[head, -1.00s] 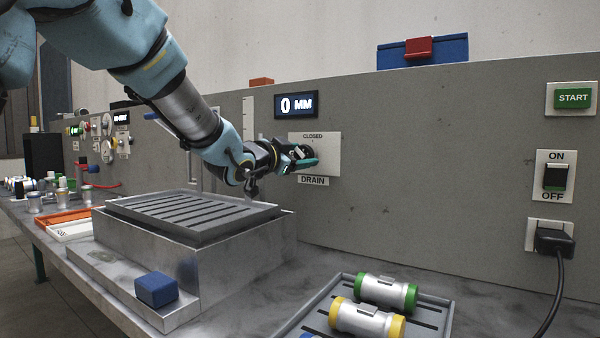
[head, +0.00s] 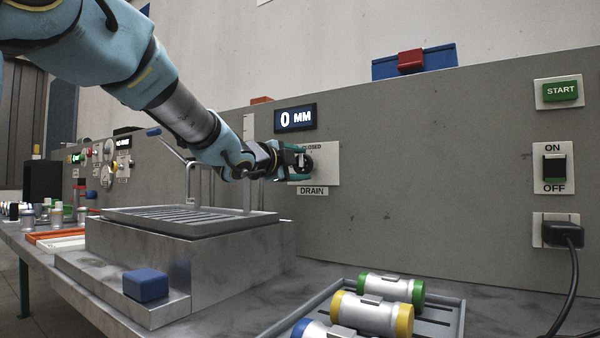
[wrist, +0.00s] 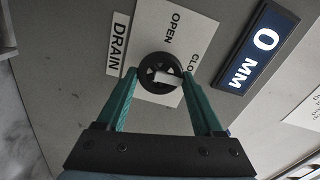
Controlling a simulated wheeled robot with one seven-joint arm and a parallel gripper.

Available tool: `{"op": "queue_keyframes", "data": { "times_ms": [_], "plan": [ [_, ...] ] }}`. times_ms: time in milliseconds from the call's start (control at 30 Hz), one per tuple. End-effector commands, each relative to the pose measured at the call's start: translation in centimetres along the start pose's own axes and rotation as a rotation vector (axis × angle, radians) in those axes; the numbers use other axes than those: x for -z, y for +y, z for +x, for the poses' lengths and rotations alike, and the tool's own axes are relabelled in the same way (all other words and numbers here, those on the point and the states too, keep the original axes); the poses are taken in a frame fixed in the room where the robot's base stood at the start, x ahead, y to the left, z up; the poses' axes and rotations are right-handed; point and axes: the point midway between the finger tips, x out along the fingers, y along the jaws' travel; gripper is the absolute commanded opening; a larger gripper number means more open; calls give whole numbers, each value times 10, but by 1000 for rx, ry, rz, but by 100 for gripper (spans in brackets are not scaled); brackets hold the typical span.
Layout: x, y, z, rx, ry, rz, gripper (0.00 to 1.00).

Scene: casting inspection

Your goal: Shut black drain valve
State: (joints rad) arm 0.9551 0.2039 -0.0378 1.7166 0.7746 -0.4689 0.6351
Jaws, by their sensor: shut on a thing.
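The black drain valve (wrist: 158,65) is a round knob with white marks on a pale plate (wrist: 150,30) of the grey panel. Its white bar points towards the partly hidden CLOSED lettering; OPEN stands at another side. My gripper (wrist: 160,75) has its teal fingers on either side of the knob and is shut on it. In the head view my gripper (head: 300,163) reaches the panel above the DRAIN label (head: 313,191) and hides much of the knob.
A display (head: 296,118) above the valve reads 0 MM. A slatted metal basin (head: 190,245) stands under my arm, with a blue block (head: 146,284) in front. A tray (head: 455,310) holds capped cylinders. ON/OFF switch (head: 555,168) and START button (head: 561,91) are at right.

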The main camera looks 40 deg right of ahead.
Motion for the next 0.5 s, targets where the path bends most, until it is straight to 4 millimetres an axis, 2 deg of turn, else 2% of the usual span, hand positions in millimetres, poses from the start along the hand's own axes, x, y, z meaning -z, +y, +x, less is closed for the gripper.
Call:
{"op": "queue_keyframes", "data": {
  "times_ms": [500],
  "plan": [
    [1, 0, 0, -1, 1, 48, 13]
  ]
}}
